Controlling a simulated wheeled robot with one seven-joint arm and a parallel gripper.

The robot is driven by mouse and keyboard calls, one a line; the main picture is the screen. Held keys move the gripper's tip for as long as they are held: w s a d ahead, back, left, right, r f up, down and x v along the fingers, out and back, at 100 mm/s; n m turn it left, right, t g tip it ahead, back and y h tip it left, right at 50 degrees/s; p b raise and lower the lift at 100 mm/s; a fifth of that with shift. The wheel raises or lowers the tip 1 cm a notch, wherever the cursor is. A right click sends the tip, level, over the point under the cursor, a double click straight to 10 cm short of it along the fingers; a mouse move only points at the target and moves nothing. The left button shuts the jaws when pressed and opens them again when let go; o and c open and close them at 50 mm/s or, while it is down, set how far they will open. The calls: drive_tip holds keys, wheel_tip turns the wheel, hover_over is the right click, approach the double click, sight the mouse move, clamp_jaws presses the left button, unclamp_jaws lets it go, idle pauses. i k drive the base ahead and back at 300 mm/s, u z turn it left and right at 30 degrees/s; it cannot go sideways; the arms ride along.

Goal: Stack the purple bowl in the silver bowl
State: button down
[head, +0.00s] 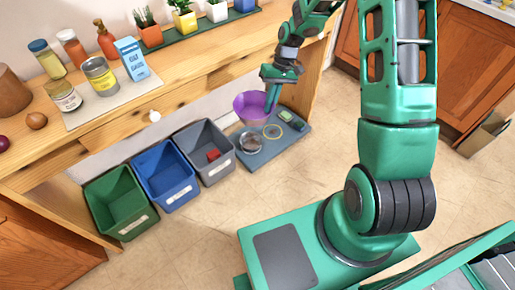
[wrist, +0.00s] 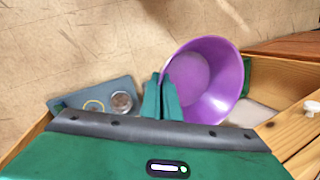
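The purple bowl (head: 250,104) is tilted at my gripper (head: 271,99), above the far part of the mat. In the wrist view the purple bowl (wrist: 212,84) looms large, its inside facing the camera. My gripper's fingers (wrist: 161,96) are close together at its left rim, and the bowl appears pinched between them. The silver bowl (head: 250,142) sits on the blue-grey mat (head: 247,161), apart from the purple bowl. In the wrist view the silver bowl (wrist: 121,102) shows small, left of the fingers.
A yellow ring-shaped item (head: 272,131) and a green item (head: 287,116) lie on the mat. Left of it stand a grey bin (head: 218,168) holding a red item, a blue bin (head: 166,177) and a green bin (head: 120,203). A wooden counter (head: 190,75) runs behind; open floor lies in front.

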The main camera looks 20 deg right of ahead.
sight(251, 145)
drive_tip(key=k, duration=0.95)
drive_tip(key=u, duration=0.15)
drive_tip(key=i, duration=0.55)
drive_tip(key=u, duration=0.4)
drive_tip(key=i, duration=1.5)
drive_tip(key=z, duration=0.05)
